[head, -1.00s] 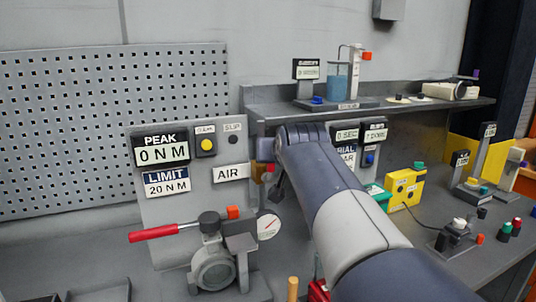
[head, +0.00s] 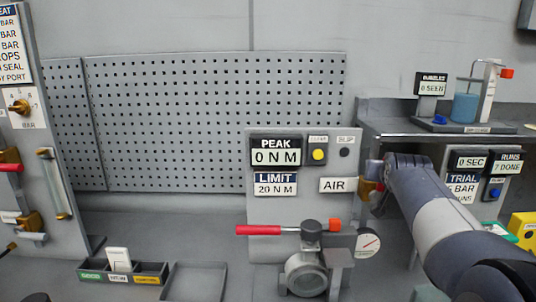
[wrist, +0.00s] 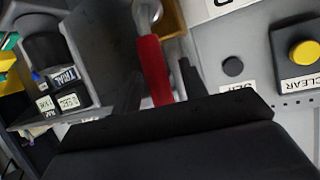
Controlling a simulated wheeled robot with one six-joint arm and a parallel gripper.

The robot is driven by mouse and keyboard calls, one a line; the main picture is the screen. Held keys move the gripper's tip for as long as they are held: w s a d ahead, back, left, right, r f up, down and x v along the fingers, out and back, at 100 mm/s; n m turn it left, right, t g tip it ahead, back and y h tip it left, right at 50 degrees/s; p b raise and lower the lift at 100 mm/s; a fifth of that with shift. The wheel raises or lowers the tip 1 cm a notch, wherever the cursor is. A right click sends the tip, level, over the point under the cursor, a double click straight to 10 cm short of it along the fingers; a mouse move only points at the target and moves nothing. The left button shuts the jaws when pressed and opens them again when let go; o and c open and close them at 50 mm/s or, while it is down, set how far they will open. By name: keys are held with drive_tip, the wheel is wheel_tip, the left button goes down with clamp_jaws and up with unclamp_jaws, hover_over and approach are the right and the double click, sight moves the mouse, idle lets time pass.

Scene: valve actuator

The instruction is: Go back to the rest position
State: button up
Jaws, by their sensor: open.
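My gripper (wrist: 160,88) is open at the right side of the AIR panel (head: 265,210), its dark fingers on either side of a red handle (wrist: 153,68) in the wrist view. I cannot tell whether they touch it. The handle hangs from a metal end beside a brass-coloured block (wrist: 172,18). In the head view my arm reaches in from the lower right, and its end partly hides the brass part (head: 367,190) by the AIR label (head: 339,185).
A valve with a red lever (head: 258,230) and round gauge (head: 368,242) stands below the panel. A shelf with a blue beaker (head: 465,107) is at the right. A divided tray (head: 150,273) is at the lower left. The pegboard (head: 210,110) fills the back.

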drive_tip(key=shift+w+d+f, duration=0.15)
drive_tip(key=shift+w+f, duration=0.05)
drive_tip(key=shift+w, duration=0.25)
drive_tip(key=b+v, duration=0.2)
drive_tip(key=v, duration=0.9)
drive_tip(key=p+x, duration=0.2)
drive_tip(key=x, duration=0.9)
drive_tip(key=shift+w, duration=0.15)
drive_tip(key=shift+d+f+m+y, duration=0.1)
drive_tip(key=shift+d+m+y, duration=0.25)
drive_tip(key=shift+m+y, duration=0.05)
